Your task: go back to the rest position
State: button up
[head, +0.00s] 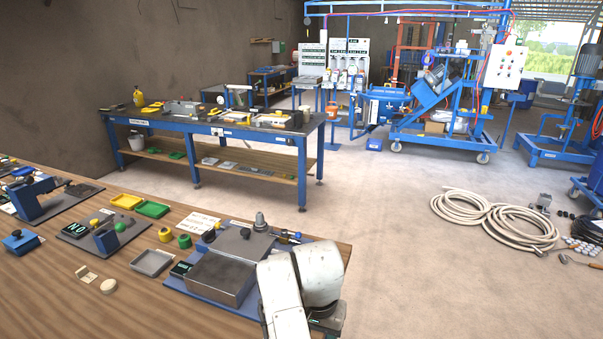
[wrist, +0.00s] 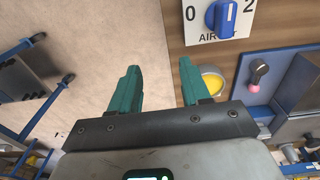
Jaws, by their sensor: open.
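My gripper (wrist: 160,92) shows in the wrist view with two green fingers standing well apart. Nothing is between the fingers, and behind them are bare floor and a wooden edge. In the head view my white arm (head: 300,285) reaches over the right end of the wooden bench (head: 90,290), and the fingers cannot be made out there. A blue rotary knob (wrist: 226,18) on a white plate marked 0 and 2 is just beyond the right finger, apart from it. A yellow round part (wrist: 212,80) is beside the right finger.
A grey-topped device on a blue base (head: 222,275) stands on the bench beside my arm. A pink-tipped lever (wrist: 256,78) is at the right in the wrist view. A blue-framed table (head: 225,125) stands farther back. Coiled hoses (head: 495,220) lie on the floor, with free floor (head: 395,250) between.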

jog(key=s+d+f+n+h, duration=0.1)
jog(key=s+d+f, duration=0.45)
jog(key=d, duration=0.35)
jog(key=s+d+f, duration=0.4)
jog(key=s+d, duration=0.3)
jog(key=d, duration=0.3)
jog(key=s+d+n, duration=0.1)
jog(key=s+d, duration=0.1)
jog(key=s, duration=0.8)
jog(key=s+d+f+n+y, duration=0.1)
jog(key=s+d, duration=0.2)
jog(key=s, duration=0.8)
jog(key=shift+s+t, duration=0.3)
